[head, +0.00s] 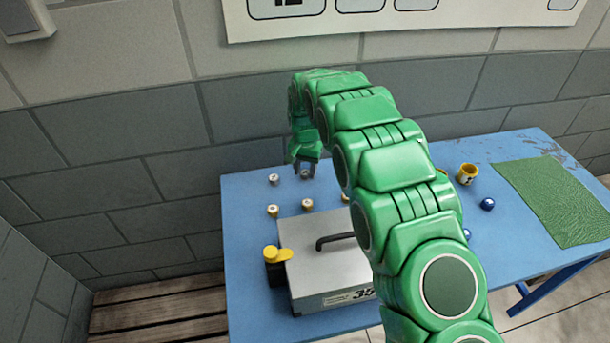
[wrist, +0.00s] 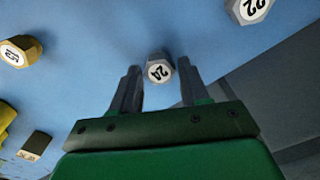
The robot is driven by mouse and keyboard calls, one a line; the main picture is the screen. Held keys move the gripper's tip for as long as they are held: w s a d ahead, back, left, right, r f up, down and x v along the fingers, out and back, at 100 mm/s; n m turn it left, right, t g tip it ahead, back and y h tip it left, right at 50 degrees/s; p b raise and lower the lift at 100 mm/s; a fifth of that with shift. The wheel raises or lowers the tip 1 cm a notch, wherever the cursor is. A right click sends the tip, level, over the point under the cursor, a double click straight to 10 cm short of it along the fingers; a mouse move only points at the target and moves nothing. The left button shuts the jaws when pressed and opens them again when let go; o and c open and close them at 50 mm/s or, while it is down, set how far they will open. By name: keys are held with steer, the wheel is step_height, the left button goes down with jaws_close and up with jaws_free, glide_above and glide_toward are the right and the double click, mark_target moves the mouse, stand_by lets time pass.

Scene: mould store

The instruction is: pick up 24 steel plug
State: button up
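The steel plug marked 24 (wrist: 159,68) is a small grey piece with a white numbered top, standing on the blue table (head: 245,207). In the wrist view it sits between the tips of my gripper (wrist: 160,76), whose two dark fingers are apart with a gap on each side of it. In the head view my gripper (head: 304,168) points down over the far left part of the table. A small plug shows at its fingertips there, its number too small to read.
A steel plug marked 22 (wrist: 248,10) and a brass-coloured plug (wrist: 20,50) stand nearby. A grey case (head: 312,272) with a black handle and a yellow-topped black item (head: 277,256) are nearer.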

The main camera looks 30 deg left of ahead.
mark_target(305, 172)
jaws_close()
steer(key=shift+r, duration=0.15)
steer(key=shift+r, duration=1.6)
steer(key=shift+s+d+r, duration=0.4)
steer(key=shift+r, duration=0.15)
steer(key=s+d+r, duration=0.8)
steer(key=s+d, duration=0.1)
steer(key=shift+s+r, duration=0.2)
